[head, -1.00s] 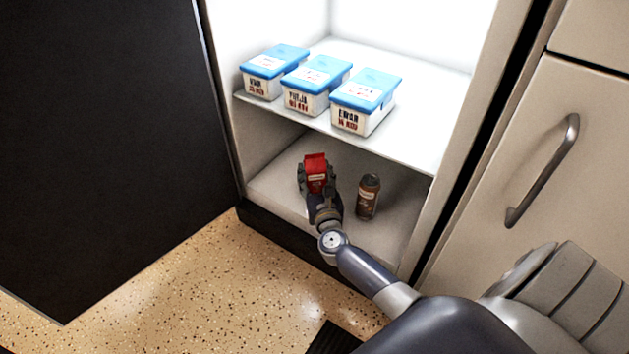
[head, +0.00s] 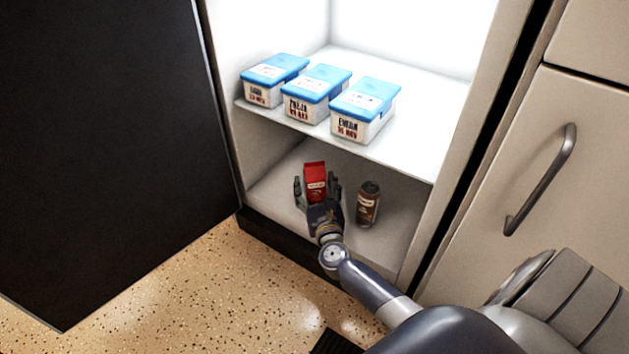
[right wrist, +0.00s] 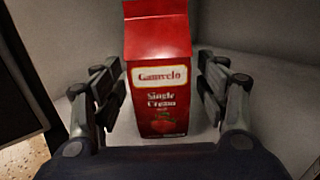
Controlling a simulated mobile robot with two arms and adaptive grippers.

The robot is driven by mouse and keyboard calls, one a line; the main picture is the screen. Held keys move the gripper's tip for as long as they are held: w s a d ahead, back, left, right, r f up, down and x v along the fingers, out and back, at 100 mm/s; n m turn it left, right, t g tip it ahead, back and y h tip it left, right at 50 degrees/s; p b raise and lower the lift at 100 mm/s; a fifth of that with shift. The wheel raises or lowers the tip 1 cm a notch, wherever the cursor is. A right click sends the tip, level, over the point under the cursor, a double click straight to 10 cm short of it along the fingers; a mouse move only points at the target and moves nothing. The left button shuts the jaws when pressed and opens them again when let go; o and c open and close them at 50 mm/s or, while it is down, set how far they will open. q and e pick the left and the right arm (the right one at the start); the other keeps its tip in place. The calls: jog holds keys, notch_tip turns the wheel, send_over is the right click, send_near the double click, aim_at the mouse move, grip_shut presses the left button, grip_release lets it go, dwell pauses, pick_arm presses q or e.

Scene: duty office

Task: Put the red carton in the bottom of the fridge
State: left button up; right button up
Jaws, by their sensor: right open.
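The red carton (head: 315,180) stands upright on the bottom of the open fridge (head: 386,251), left of a brown bottle. In the right wrist view the carton (right wrist: 158,75) is upright between the fingers, with a gap on each side. My right gripper (head: 315,187) is open just in front of the carton, its fingers to either side of it; the right wrist view shows the same open fingers (right wrist: 162,95). My left gripper is not in view.
The brown bottle (head: 367,204) stands close to the right of my gripper. Above, a shelf (head: 425,130) bears three blue-lidded tubs (head: 365,108). The dark open door (head: 105,150) is on the left, a handled cabinet (head: 590,190) on the right.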

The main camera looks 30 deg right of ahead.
aim_at(317, 189)
jog(key=p+v, duration=0.1)
jog(key=v, duration=0.4)
jog(key=shift+s+r+p, duration=0.1)
jog(key=shift+s+p, duration=0.1)
jog(key=shift+p, duration=0.1)
jog(key=shift+s+a, duration=0.2)
jog(key=shift+s, duration=0.15)
